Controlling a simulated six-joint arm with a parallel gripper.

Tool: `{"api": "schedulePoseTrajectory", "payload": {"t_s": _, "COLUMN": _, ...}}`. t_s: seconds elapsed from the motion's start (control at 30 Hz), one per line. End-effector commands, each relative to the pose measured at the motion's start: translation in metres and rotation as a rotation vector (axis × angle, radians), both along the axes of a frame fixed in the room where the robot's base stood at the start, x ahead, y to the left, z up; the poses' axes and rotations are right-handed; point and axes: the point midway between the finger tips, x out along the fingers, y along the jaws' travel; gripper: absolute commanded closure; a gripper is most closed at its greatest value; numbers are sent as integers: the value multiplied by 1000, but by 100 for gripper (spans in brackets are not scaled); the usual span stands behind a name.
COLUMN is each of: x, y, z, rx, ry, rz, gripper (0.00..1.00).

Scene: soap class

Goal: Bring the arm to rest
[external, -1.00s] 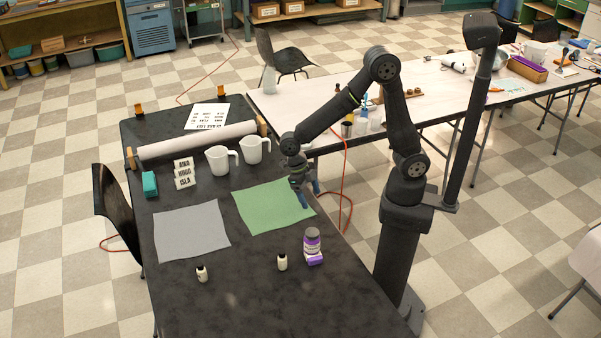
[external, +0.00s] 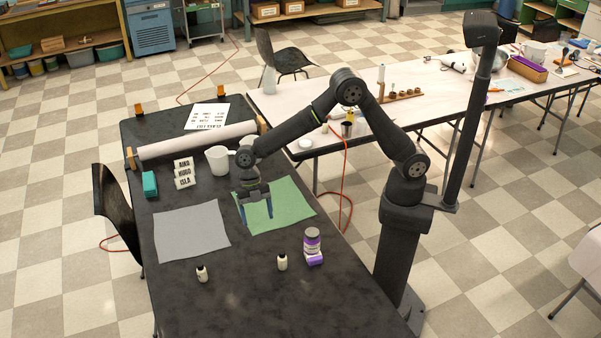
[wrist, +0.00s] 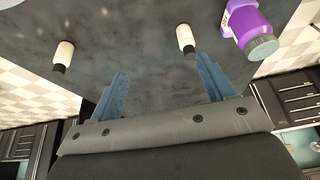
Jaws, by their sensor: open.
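My gripper (external: 257,212) hangs above the left part of the green cloth (external: 285,203) on the dark table. Its two blue fingers are spread with nothing between them. In the wrist view my gripper (wrist: 161,80) shows its fingers wide apart over bare tabletop. My arm is bent and reaches out over the table from its base at the right. One white pitcher (external: 217,160) stands behind the gripper; my arm hides the second one almost fully.
A grey cloth (external: 192,231) lies left of the green one. A paper roll (external: 197,141), name cards (external: 184,173) and a teal block (external: 150,184) are at the back. The front tabletop is mostly clear.

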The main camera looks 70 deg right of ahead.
Motion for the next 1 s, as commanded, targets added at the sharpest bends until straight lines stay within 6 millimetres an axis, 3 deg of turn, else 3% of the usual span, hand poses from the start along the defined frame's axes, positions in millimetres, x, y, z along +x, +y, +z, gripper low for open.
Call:
{"api": "schedulePoseTrajectory", "payload": {"t_s": 0.5, "x": 53, "y": 83, "z": -8, "rx": 1, "ry": -1, "rz": -363, "gripper": 25}}
{"api": "schedulePoseTrajectory", "payload": {"t_s": 1.0, "x": 86, "y": 154, "z": -15, "rx": 2, "ry": -2, "rz": -677, "gripper": 25}}
